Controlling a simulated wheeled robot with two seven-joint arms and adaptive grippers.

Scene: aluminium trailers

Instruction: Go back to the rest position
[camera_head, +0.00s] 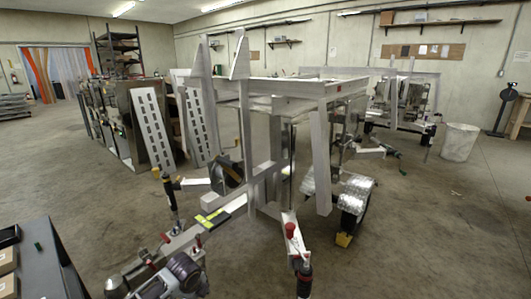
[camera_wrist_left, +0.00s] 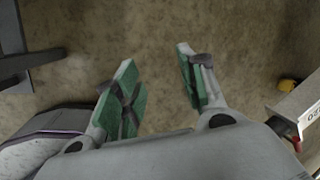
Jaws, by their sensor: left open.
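My left gripper (camera_wrist_left: 158,65) shows in the left wrist view with its two green-padded fingers spread apart. The space between the fingers is empty, with only concrete floor (camera_wrist_left: 155,25) behind it. I cannot make out its fingers in the head view. My right gripper is in neither view.
An aluminium trailer frame (camera_head: 318,155) stands ahead, its drawbar (camera_head: 180,243) reaching towards me. A dark bench (camera_head: 55,270) is at lower left. In the wrist view, a pale beam (camera_wrist_left: 300,98) with a red knob lies close right of the gripper. Open floor (camera_head: 440,240) lies right.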

